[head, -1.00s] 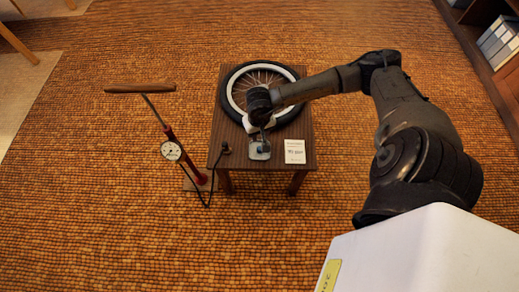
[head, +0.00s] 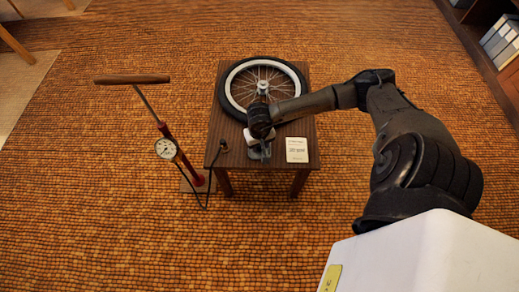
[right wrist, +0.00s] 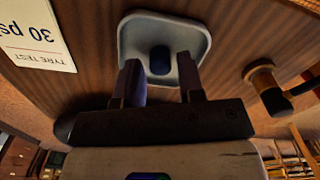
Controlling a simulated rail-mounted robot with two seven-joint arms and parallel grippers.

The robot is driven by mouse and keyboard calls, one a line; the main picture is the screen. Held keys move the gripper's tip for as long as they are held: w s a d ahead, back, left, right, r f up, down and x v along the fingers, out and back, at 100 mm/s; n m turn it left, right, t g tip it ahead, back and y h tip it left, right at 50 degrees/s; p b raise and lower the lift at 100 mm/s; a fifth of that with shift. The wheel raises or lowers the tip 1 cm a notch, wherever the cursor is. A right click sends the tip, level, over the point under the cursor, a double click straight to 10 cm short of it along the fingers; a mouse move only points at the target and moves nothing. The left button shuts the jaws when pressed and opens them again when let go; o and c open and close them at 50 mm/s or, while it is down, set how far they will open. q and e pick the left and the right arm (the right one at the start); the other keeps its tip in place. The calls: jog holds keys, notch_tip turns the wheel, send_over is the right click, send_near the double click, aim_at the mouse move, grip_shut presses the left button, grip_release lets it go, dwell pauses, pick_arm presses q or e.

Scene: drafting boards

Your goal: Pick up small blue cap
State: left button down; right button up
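The small blue cap (right wrist: 160,60) stands in a shallow grey dish (right wrist: 138,27) on the wooden table. My right gripper (right wrist: 161,75) is open, with one finger on either side of the cap in the right wrist view. The fingertips are over the near part of the dish; I cannot tell whether they touch the cap. In the head view my right gripper (head: 260,146) covers most of the dish (head: 259,156), and the cap cannot be made out there. My left gripper is not in view.
A spoked wheel with a black tyre (head: 225,90) lies on the table (head: 236,152) behind the dish. A white card (head: 297,150) lies to the right. A hose end (head: 223,146) stands at left, joined to a red floor pump (head: 165,130) with a gauge beside the table.

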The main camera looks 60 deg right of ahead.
jog(key=shift+f, duration=0.45)
jog(key=shift+r, duration=0.1)
jog(key=shift+c, duration=0.4)
grip_shut()
